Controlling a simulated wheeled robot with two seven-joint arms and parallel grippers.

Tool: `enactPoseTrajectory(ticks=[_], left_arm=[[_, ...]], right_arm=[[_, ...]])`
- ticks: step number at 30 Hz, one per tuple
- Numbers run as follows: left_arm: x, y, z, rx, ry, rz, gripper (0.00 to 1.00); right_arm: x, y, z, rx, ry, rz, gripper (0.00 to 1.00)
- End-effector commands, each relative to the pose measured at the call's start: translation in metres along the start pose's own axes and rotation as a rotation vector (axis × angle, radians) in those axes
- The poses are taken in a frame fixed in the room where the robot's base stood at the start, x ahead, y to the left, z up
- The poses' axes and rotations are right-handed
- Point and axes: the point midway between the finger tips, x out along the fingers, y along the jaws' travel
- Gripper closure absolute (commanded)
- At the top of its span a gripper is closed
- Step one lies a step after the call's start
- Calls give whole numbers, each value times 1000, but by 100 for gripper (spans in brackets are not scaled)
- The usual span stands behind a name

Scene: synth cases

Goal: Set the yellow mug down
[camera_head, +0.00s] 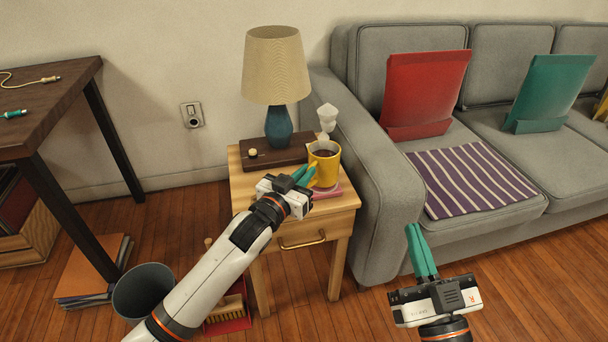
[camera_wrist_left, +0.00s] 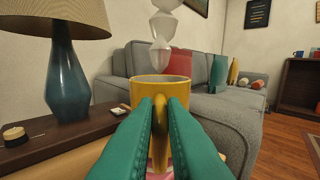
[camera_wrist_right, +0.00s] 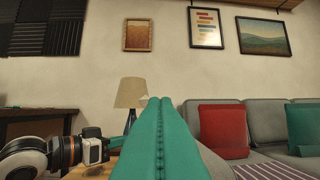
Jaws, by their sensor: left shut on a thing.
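The yellow mug (camera_head: 326,172) is upright with dark liquid in it, at the right front of the wooden nightstand (camera_head: 346,203). It appears over a pink, book-like item (camera_head: 330,192); I cannot tell whether its base touches. My left gripper (camera_head: 306,176) is shut on the handle. In the left wrist view the mug (camera_wrist_left: 143,92) stands just beyond the green fingers (camera_wrist_left: 160,108), with the handle between them. My right gripper (camera_head: 417,238) is in front of the sofa, shut and empty. Its fingers (camera_wrist_right: 160,105) are together in the right wrist view.
The sofa arm (camera_head: 378,195) borders the nightstand's right side. A bin (camera_head: 146,292) stands on the floor. The nightstand's left front top is bare.

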Motion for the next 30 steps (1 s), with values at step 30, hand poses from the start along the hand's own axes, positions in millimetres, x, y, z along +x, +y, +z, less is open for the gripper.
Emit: enactPoseTrajectory(ticks=[30], left_arm=[[0,0,-5,0,-6,-1,100]], right_arm=[[-1,2,12,4,-81,4,100]])
